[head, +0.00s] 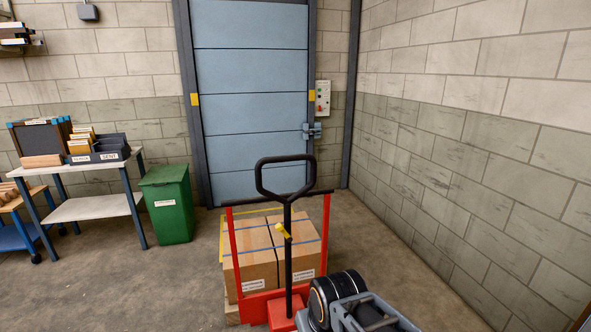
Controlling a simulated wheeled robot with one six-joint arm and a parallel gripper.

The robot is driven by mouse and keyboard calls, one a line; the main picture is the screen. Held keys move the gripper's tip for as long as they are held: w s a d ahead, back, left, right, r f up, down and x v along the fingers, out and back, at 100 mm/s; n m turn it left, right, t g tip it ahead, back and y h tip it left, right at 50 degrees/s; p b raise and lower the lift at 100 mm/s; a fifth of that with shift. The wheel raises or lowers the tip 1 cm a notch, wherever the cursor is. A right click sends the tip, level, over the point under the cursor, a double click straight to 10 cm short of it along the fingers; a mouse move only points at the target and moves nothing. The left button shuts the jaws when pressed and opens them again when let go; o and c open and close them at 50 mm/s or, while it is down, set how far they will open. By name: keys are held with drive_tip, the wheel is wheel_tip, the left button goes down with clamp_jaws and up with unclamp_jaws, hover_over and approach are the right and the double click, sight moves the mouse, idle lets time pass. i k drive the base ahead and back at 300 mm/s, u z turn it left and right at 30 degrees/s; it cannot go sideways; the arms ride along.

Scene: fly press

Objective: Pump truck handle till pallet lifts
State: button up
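The pallet truck's black handle (288,235) stands upright with a loop grip (286,178) at its top and a yellow lever on its shaft. Its red base (285,313) is at the bottom of the picture. A red frame (230,255) rises behind the handle. Strapped cardboard boxes (250,252) sit on a wooden pallet (232,314), of which only a corner shows. Whether the pallet touches the floor is hard to tell. Part of my arm shows at the bottom right, beside the handle's base. My gripper's fingertips cannot be made out.
A blue sectional door (250,100) is behind the load, with a control box (323,98) to its right. A green bin (167,204) and a work table (92,208) stand at the left. A block wall (480,130) closes the right side. Floor is clear at left front.

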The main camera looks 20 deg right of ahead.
sight(286, 202)
drive_tip(key=u, duration=0.85)
drive_tip(key=i, duration=0.75)
drive_tip(key=z, duration=0.1)
